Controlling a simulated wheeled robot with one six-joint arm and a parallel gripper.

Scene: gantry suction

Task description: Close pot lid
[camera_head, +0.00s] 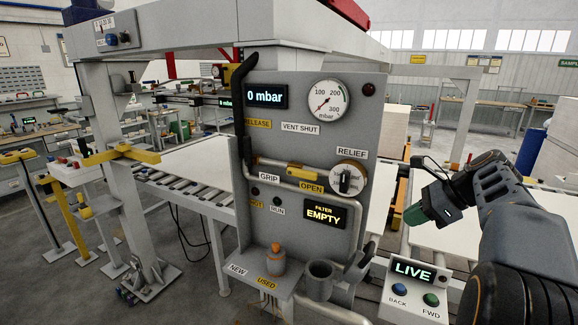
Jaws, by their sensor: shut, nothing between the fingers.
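A grey open-topped pot (320,276) stands on the small shelf at the foot of the grey control panel. A dark grey part that looks like its lid (362,262) stands tilted up at the pot's right side, so the pot's mouth is uncovered. I cannot see inside to its bottom.
The panel (290,140) shows "0 mbar" and "FILTER EMPTY". A LIVE control box (413,290) stands below my gripper. A grey pipe (358,225) runs down the panel.

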